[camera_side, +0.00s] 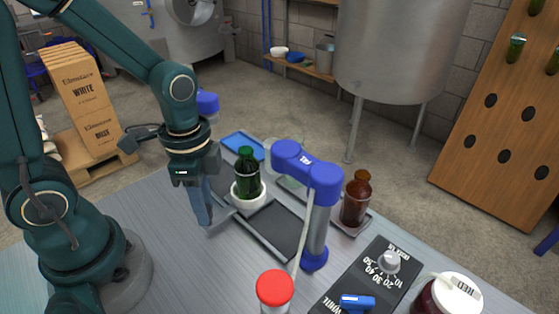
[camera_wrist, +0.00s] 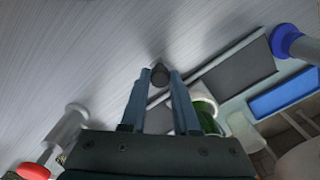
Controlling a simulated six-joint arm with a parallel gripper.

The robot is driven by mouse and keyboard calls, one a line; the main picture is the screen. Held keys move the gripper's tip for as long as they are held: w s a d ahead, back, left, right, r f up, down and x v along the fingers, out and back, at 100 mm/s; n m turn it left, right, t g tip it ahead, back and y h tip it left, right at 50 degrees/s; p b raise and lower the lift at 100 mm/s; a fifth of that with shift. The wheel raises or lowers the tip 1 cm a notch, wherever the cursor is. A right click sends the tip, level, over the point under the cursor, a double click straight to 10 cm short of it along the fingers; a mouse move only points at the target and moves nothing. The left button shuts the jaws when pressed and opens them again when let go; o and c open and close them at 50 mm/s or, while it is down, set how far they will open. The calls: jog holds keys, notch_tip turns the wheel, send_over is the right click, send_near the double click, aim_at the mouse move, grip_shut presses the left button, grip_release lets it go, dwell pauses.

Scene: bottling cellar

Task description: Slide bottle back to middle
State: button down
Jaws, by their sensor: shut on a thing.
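A green bottle (camera_side: 247,180) stands upright in a white round holder (camera_side: 240,197) beside a dark flat tray (camera_side: 272,230). My gripper (camera_side: 208,222) is low over the table, just left of the holder, fingers pointing down. In the wrist view my gripper (camera_wrist: 160,78) is shut on a small dark round knob (camera_wrist: 160,74) between its fingertips. The white holder (camera_wrist: 204,95) and green bottle (camera_wrist: 209,122) lie right of the fingers there, partly hidden by the right finger. I cannot tell how the knob joins the holder.
A dispenser with a blue head (camera_side: 308,168) stands just right of the tray. A brown bottle (camera_side: 356,200) is behind it. A red-capped container (camera_side: 275,288), a black dial panel (camera_side: 375,282) and a red jar (camera_side: 450,300) are in front. Bare table lies left of the tray.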

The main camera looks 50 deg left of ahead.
jog(key=shift+w+a, duration=0.1)
jog(key=c, duration=0.7)
grip_release()
jog(key=shift+o, duration=0.2)
jog(key=shift+r, duration=0.1)
jog(key=shift+r, duration=2.5)
